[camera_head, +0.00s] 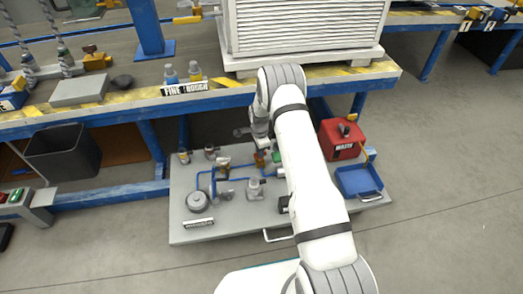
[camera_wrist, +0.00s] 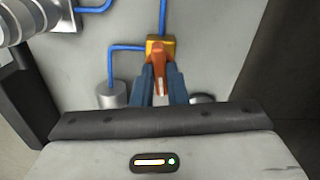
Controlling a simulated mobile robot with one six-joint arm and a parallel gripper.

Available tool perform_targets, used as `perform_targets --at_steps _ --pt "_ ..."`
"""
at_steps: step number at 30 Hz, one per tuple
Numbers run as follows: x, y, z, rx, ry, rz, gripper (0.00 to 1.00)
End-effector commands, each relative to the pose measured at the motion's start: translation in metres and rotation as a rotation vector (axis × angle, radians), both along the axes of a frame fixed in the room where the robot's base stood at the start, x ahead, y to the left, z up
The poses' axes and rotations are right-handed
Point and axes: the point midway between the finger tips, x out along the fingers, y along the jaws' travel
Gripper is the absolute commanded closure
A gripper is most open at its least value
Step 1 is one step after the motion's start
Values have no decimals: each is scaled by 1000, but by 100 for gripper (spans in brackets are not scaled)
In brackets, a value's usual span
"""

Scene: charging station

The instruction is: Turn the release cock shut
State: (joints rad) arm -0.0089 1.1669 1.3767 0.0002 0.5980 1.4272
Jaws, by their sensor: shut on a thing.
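In the wrist view, a cock with a brass body (camera_wrist: 152,44) and an orange-red handle (camera_wrist: 161,58) sits on blue pipe against the grey board. The handle points toward my wrist. My gripper (camera_wrist: 161,82) has its two dark blue fingers shut on the handle, one on each side. The lower end of the handle is partly hidden between the fingers. In the head view, the red handle (camera_head: 259,158) shows small below my wrist, and my arm hides part of the board around it.
The workbench edge (camera_head: 130,114) runs above and behind.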

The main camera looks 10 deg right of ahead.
Motion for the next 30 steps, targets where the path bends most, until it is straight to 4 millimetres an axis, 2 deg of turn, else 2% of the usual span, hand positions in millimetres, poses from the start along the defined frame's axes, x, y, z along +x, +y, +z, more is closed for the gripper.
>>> perform_targets --at_steps 12,27,28,30 --pt "0 -1 0 -1 0 -156 100" --pt "0 -1 0 -1 0 -171 100" --pt "0 -1 0 -1 0 -171 85" --pt "0 -1 0 -1 0 -170 79"
